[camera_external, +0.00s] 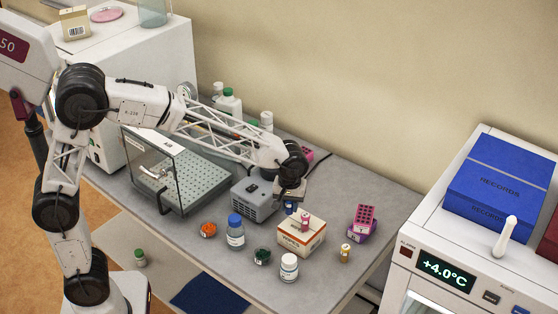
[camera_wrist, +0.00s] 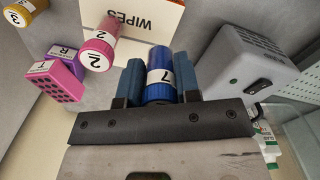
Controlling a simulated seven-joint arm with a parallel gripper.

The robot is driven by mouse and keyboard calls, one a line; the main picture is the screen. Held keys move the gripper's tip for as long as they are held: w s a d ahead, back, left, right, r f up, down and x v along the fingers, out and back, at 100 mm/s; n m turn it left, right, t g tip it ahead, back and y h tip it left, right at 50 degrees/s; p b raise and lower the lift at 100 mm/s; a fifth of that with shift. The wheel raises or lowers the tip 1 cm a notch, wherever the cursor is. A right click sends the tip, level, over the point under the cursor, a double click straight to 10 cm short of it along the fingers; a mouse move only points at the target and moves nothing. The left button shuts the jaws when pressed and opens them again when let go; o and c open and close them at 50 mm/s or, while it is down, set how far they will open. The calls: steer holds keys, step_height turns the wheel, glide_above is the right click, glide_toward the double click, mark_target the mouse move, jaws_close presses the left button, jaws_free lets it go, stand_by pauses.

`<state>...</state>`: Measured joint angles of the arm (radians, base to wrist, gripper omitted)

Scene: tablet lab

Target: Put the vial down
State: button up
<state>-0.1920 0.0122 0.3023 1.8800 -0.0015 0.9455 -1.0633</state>
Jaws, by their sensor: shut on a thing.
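My gripper (camera_wrist: 160,85) is shut on a blue vial (camera_wrist: 159,60) with a white label marked 7, held between its two blue fingers. In the external view my gripper (camera_external: 290,198) points down beside the wipes box. The blue vial (camera_external: 290,208) shows just below it, partly hidden by the fingers. I cannot tell whether its base touches the bench (camera_external: 262,225). A pink-capped vial (camera_wrist: 98,50) marked 2 is near the held vial, and it stands on the wipes box in the external view (camera_external: 305,224).
The wipes box (camera_external: 292,240) stands close in front of the held vial. A grey device (camera_external: 254,200) is to its left. Pink and purple racks (camera_external: 364,216) and an amber vial (camera_external: 345,253) stand to the right. Bottles and small dishes occupy the front; bare bench shows at right.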

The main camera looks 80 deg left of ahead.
mark_target(299, 220)
steer(key=shift+w+a+f, duration=0.1)
steer(key=shift+w+a, duration=0.05)
steer(key=shift+w, duration=0.75)
steer(key=shift+w+a+f, duration=0.1)
steer(key=shift+w+a, duration=0.05)
steer(key=shift+w, duration=0.75)
steer(key=shift+f, duration=1.75)
steer(key=shift+f, duration=0.15)
steer(key=o, duration=0.9)
step_height(299, 220, up, 12)
steer(key=shift+r, duration=0.2)
